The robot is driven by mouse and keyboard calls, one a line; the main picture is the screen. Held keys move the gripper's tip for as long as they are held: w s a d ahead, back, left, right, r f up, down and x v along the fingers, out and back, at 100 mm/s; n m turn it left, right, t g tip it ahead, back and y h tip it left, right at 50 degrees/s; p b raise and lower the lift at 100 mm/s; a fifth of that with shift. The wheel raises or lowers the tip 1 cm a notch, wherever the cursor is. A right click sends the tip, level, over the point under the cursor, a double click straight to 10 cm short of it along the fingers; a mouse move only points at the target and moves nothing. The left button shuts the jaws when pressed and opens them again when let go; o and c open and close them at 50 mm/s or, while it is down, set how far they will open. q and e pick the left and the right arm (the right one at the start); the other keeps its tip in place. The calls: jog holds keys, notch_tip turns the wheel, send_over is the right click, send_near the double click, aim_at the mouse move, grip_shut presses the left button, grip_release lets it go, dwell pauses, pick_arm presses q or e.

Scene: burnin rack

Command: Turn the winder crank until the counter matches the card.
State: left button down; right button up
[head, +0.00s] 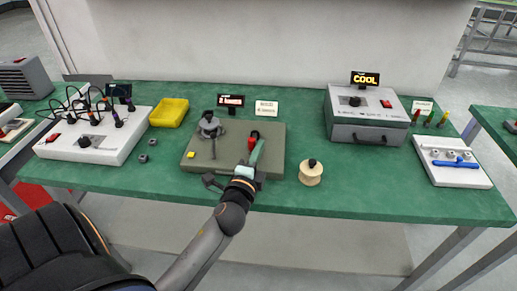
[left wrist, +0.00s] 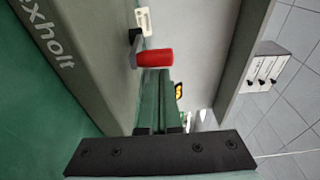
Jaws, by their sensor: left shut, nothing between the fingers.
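The winder's grey-olive base (head: 228,160) sits at the middle of the green table. A dark spindle part (head: 209,126) stands at its left. The crank's red handle (head: 254,135) is at its right side and shows large in the left wrist view (left wrist: 155,59). The counter (head: 231,100) behind the base has lit red digits too small to read surely. The card (head: 266,108) stands to its right; its text is unreadable. My left gripper (head: 258,152) is shut and empty, its green fingers (left wrist: 159,100) close to the red handle; contact cannot be told. My right gripper is out of view.
A wooden spool (head: 311,173) stands right of the winder. A grey box (head: 367,118) with a "COOL" display (head: 365,79), a white tray with a blue bar (head: 453,164), a yellow bin (head: 169,112) and a white cabled unit (head: 95,140) surround it. The table front between spool and tray is clear.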

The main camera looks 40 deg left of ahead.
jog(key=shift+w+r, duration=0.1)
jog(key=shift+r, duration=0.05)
pick_arm(q)
jog(key=shift+s+a+m+h+p, duration=0.2)
jog(key=shift+m+h+p, duration=0.1)
jog(key=shift+p, duration=0.05)
jog(key=shift+a, duration=0.1)
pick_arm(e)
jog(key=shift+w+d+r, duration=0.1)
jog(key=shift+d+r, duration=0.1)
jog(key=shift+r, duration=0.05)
pick_arm(q)
jog(key=shift+s+h, duration=0.1)
jog(key=shift+h, duration=0.2)
jog(key=shift+s+a+m+t+h+p, duration=0.15)
jog(key=shift+a+m+t+h+p, duration=0.15)
jog(key=shift+m+h+p, duration=0.15)
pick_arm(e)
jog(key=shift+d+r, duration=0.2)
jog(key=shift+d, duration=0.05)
